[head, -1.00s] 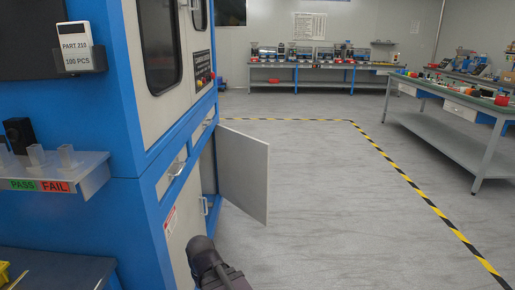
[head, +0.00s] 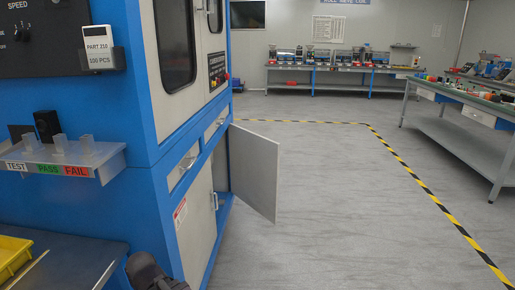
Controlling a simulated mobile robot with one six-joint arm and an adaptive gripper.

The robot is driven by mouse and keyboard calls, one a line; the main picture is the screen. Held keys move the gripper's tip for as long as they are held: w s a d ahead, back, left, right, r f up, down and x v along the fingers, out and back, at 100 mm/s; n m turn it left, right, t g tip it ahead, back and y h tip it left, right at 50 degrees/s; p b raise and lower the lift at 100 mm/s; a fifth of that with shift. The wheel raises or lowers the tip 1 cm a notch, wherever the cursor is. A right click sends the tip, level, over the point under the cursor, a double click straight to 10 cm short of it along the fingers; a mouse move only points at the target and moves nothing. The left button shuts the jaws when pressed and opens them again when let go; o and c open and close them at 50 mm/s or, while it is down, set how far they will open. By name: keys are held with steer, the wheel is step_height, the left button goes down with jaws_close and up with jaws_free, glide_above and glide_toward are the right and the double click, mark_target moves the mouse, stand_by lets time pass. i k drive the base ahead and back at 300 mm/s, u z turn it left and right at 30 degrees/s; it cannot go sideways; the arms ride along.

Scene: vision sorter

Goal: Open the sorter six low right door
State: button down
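The sorter (head: 142,190) is a tall blue cabinet with pale grey doors on the left of the head view. One low grey door (head: 254,172), farther along its side, stands swung open into the room. The nearer low door (head: 197,226) looks shut and has a handle (head: 214,201) near its far edge and a warning label. A dark part of my arm shows at the bottom edge, in front of the sorter's corner. My gripper's fingertips are not in view.
A shelf labelled TEST, PASS, FAIL (head: 110,165) juts from the sorter. Grey floor (head: 340,220) is clear to the right, with striped tape (head: 432,194). Workbenches stand farther back.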

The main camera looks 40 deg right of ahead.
mark_target(254, 159)
steer(key=u, duration=0.3)
steer(key=k, duration=1)
steer(key=z, duration=0.7)
steer(key=i, duration=1.15)
